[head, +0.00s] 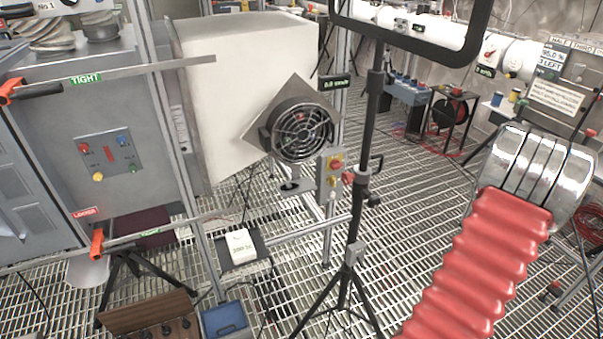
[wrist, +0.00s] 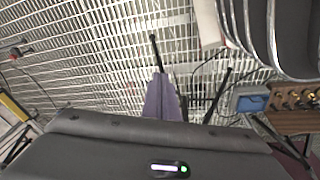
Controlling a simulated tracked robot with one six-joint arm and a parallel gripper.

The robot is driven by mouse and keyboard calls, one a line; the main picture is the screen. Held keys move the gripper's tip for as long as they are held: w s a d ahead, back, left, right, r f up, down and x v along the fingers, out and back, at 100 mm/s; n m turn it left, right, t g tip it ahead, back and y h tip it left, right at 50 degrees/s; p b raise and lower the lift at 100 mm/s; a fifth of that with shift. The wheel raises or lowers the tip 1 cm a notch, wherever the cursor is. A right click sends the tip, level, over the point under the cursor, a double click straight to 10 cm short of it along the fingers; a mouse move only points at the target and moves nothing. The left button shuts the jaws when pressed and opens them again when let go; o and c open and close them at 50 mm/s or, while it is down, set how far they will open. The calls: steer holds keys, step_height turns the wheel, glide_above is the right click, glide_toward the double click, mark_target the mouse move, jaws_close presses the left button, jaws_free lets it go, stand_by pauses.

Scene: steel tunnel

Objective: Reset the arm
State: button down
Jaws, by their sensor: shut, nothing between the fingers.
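My gripper shows in the wrist view, with its dark grey housing across the bottom and a small green light on it. Its fingers (wrist: 163,95) look like a narrow purple-grey wedge pointing up the picture. They are together, with nothing held between them. Open grating lies behind the fingertips, and I see no contact with anything. The gripper does not show in the head view.
A black stand on a tripod (head: 347,277) rises in the middle. A fan (head: 301,130) fronts a pale box (head: 228,70). A grey cabinet (head: 110,125) stands left. A wooden box (head: 150,313) and blue tray (head: 225,319) sit low in front. Grating floor (head: 425,200) is partly clear.

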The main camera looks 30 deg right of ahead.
steer(key=w+a+r+m+g, duration=0.1)
steer(key=w+a+r, duration=0.5)
steer(key=r, duration=0.5)
steer(key=w+a+r+g, duration=0.1)
steer(key=w+a+r, duration=0.4)
steer(key=r, duration=0.6)
steer(key=w+a+r+n+t+y, duration=0.1)
steer(key=w+a+r+n+t, duration=0.2)
steer(key=a+r, duration=0.6)
steer(key=w+a+r+n+t, duration=0.3)
steer(key=a+r, duration=0.6)
steer(key=a, duration=0.8)
steer(key=shift+w+r+n+y, duration=0.3)
steer(key=shift+w+r+y, duration=0.05)
steer(key=shift+w+y, duration=0.05)
